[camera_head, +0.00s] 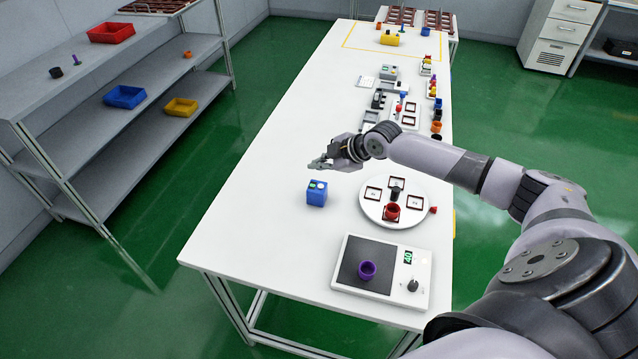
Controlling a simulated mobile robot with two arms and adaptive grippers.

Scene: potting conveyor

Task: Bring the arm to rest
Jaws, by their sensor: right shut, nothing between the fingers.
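My right arm reaches in from the right across the white table (255,210). My right gripper (318,163) is shut and empty, held above the table. The blue box with buttons (316,196) stands below it in the picture, apart from it. My left gripper is not in view.
A round white turntable (372,209) holds a red pot (392,212). A scale (340,275) with a purple pot (367,270) stands at the near end. Several small parts line the far right side. A shelf (95,65) with bins stands left. The table's left side is clear.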

